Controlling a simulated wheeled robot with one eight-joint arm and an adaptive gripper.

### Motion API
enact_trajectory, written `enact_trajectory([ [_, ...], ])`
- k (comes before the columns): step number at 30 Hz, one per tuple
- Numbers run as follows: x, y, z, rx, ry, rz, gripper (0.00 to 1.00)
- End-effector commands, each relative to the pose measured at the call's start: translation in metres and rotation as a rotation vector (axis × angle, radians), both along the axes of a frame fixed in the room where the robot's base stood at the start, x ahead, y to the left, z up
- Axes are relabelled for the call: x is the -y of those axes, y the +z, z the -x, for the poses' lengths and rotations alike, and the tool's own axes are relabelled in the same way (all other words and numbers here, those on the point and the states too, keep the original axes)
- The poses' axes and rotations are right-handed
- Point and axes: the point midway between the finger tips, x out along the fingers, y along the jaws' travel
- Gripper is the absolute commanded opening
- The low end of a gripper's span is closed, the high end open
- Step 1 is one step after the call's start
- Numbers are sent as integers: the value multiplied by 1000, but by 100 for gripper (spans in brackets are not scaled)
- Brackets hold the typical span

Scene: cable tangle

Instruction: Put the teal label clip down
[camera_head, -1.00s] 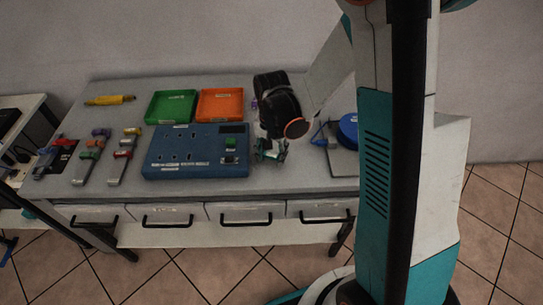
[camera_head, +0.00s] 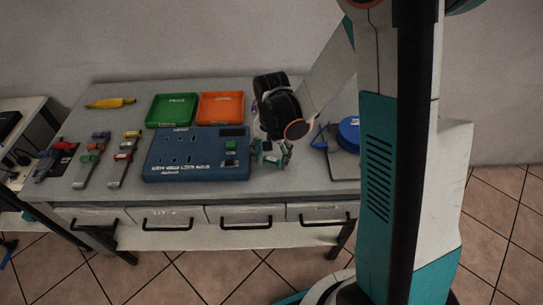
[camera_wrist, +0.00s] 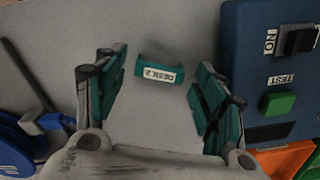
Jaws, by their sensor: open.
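The teal label clip (camera_wrist: 160,70) has a white label reading "DESK 2". In the wrist view it lies on the grey table top between my fingertips, with a gap to the finger on each side. My gripper (camera_wrist: 160,78) is open, its teal-padded fingers spread on both sides of the clip. In the head view my gripper (camera_head: 273,153) is low over the table, just right of the blue test panel (camera_head: 196,153). There the clip cannot be told apart from the teal fingers.
The blue panel with its green button (camera_wrist: 280,103) stands close beside my gripper. A green tray (camera_head: 171,110) and an orange tray (camera_head: 220,109) lie behind the panel. A blue spool (camera_head: 348,133) is to the right. Several coloured clips on grey strips (camera_head: 88,165) lie left.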

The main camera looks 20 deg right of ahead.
Motion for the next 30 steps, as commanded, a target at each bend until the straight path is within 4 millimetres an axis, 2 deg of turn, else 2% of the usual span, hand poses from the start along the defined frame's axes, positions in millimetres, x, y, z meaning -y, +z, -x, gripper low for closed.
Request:
enact_trajectory([
  [6,0,48,1,0,0,0,64],
  [12,0,86,1,0,0,0,64],
  [15,0,100,0,0,0,0,64],
  [23,0,119,3,13,13,0,64],
  [26,0,134,10,46,51,1,64],
  [30,0,165,28,122,139,8,64],
])
